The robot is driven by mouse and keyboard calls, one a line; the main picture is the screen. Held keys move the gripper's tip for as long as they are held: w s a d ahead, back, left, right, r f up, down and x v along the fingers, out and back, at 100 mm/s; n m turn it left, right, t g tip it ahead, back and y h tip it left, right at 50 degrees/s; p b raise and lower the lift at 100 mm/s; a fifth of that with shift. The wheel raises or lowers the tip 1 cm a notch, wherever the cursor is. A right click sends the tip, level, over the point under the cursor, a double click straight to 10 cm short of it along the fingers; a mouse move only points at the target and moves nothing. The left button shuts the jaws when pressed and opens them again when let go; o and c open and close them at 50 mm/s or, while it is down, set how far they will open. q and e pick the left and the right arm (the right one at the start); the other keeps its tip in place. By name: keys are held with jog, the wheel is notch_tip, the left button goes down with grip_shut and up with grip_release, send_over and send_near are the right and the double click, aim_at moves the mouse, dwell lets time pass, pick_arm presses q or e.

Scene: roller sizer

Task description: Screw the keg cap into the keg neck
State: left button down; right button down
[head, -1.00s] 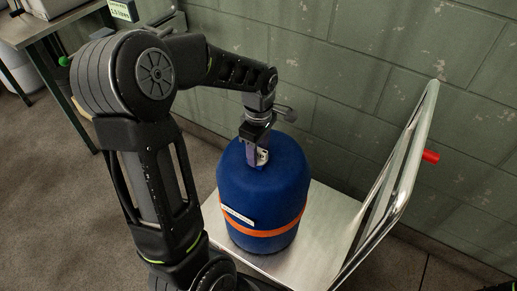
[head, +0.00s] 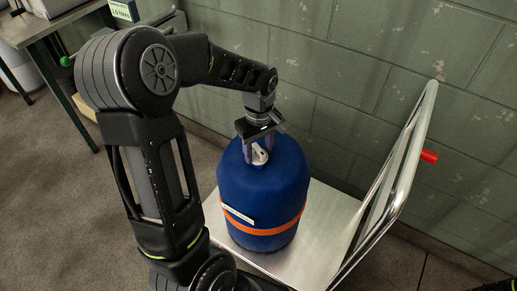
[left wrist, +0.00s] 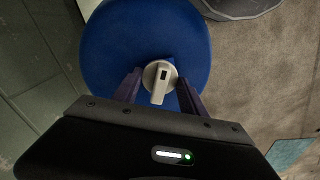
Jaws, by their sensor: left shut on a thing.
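The blue keg (head: 262,195) with an orange band stands upright on a metal platform cart. The keg cap (head: 260,155), pale grey with a lever-like handle, sits at the top centre of the keg, where the neck is. My left gripper (head: 258,150) reaches down over the keg top from above, its fingers on either side of the cap. In the left wrist view the cap (left wrist: 158,78) lies between the two purplish fingers, over the blue keg top (left wrist: 110,45). The neck is hidden under the cap, so I cannot see how deep the cap sits.
The cart's bare platform (head: 328,215) shows around the keg, and its tall handle frame (head: 405,165) rises at the right. A green block wall (head: 330,60) stands close behind. A table (head: 45,30) is at the upper left.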

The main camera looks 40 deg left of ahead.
pick_arm(q)
jog(key=m, duration=0.3)
jog(key=shift+p, duration=0.35)
jog(key=m, duration=0.2)
jog(key=shift+m, duration=0.3)
jog(key=m+p, duration=0.1)
jog(key=m, duration=0.1)
jog(key=shift+m, duration=0.4)
jog(key=m, duration=0.2)
jog(key=shift+m, duration=0.4)
